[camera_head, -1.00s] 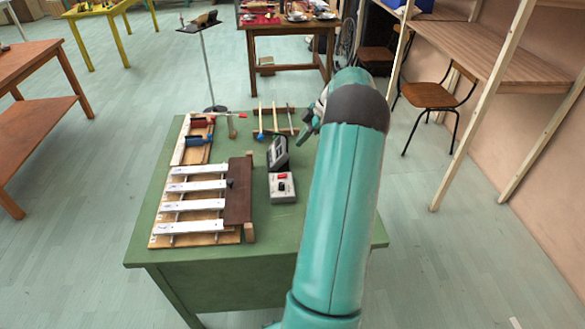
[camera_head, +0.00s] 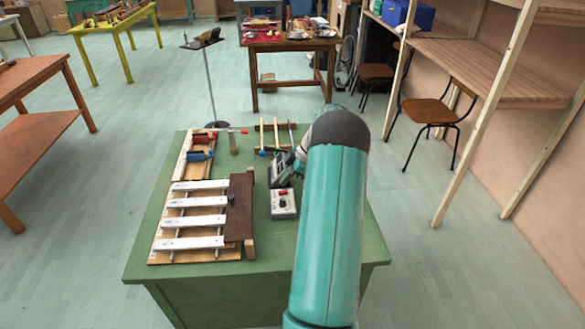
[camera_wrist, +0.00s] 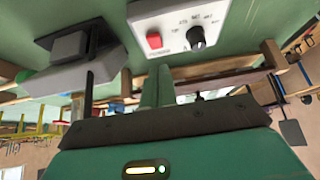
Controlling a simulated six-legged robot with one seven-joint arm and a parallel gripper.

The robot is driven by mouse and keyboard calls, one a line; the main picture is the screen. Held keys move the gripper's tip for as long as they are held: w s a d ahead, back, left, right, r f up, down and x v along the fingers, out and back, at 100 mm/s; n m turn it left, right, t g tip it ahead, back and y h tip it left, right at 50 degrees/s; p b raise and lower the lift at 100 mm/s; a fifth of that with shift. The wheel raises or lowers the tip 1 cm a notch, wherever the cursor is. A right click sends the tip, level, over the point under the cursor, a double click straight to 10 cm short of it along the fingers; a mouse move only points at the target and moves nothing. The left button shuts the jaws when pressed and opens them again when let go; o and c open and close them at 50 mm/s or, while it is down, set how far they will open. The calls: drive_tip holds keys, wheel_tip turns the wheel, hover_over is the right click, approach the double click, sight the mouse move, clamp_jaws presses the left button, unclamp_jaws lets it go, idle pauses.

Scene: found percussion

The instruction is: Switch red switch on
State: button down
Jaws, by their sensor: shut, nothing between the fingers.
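The red switch (camera_head: 283,191) sits on top of a small pale control box (camera_head: 284,209) on the green table. In the wrist view, the red switch (camera_wrist: 154,40) is beside a black knob (camera_wrist: 196,38) with printed labels around it. My gripper (camera_wrist: 157,76) is shut and empty, its green fingers pointing at the box, just short of its edge in that picture. I cannot tell the exact gap. In the head view, my gripper is largely hidden behind my arm, above and beyond the box.
A dark-faced device (camera_head: 280,167) stands just behind the control box. A xylophone with white bars (camera_head: 194,221) lies to the left, with a brown board (camera_head: 238,206) beside it. Green tabletop (camera_head: 280,250) is clear in front of the box. Wooden shelves (camera_head: 480,72) stand at the right.

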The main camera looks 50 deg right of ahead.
sight(283, 192)
drive_tip(key=shift+s+d+f, duration=0.15)
drive_tip(key=shift+s+f, duration=0.05)
drive_tip(key=shift+f, duration=0.5)
drive_tip(key=shift+s+d+f, duration=0.15)
drive_tip(key=shift+f, duration=0.55)
drive_tip(key=shift+s+d+f+t+y, duration=0.15)
drive_tip(key=shift+f+t+y, duration=0.15)
drive_tip(key=shift+f+t, duration=0.1)
drive_tip(key=shift+r, duration=0.1)
drive_tip(key=shift+w+a+r, duration=0.3)
drive_tip(key=shift+w+a, duration=0.25)
